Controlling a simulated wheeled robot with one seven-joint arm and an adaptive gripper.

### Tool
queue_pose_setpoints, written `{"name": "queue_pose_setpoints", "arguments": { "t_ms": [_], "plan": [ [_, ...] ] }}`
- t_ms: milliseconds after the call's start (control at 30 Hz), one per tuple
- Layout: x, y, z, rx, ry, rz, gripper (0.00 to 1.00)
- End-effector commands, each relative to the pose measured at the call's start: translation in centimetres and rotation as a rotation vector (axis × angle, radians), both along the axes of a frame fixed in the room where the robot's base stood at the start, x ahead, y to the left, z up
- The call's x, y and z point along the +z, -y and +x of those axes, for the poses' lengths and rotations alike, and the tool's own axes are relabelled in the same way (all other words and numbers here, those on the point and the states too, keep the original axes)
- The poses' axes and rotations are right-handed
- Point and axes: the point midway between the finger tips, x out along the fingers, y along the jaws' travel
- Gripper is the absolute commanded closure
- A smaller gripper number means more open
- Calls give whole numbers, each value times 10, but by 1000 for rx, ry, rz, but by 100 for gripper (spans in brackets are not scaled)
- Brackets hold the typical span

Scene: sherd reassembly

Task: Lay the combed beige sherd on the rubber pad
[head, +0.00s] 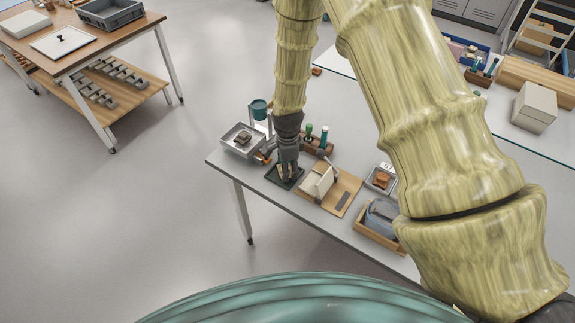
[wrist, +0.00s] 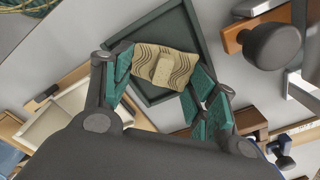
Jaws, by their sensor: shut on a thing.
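The combed beige sherd (wrist: 165,66), with dark wavy lines and a plain raised block in its middle, sits between the teal finger pads of my gripper (wrist: 160,80) in the wrist view. The gripper is shut on it. The dark green rubber pad (wrist: 165,31) is a rimmed square behind the sherd, which overlaps it in this view. I cannot tell whether sherd and pad touch. In the head view my gripper (head: 288,179) is low over the pad (head: 273,174), and the sherd cannot be made out.
A grey tray (head: 240,151) with a dark piece stands left of the pad. A wooden board with a cream block (head: 317,182) is close on the right. Behind are a brown rack (head: 317,146) with upright tools and a teal cup (head: 259,108). A wooden box (head: 368,240) stands farther right.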

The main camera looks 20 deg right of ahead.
Motion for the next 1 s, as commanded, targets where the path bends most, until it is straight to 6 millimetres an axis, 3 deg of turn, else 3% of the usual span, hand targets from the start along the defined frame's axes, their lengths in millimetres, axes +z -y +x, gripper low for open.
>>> {"name": "queue_pose_setpoints", "arguments": {
  "t_ms": [333, 367, 467, 500, 1000],
  "plan": [
    [-3, 0, 1, 1, 1, 0, 66],
    [-3, 0, 1, 1, 2, 0, 40],
    [-2, 0, 1, 1, 2, 0, 22],
    [-2, 0, 1, 1, 2, 0, 20],
    [7, 0, 1, 1, 3, 0, 20]
  ]
}}
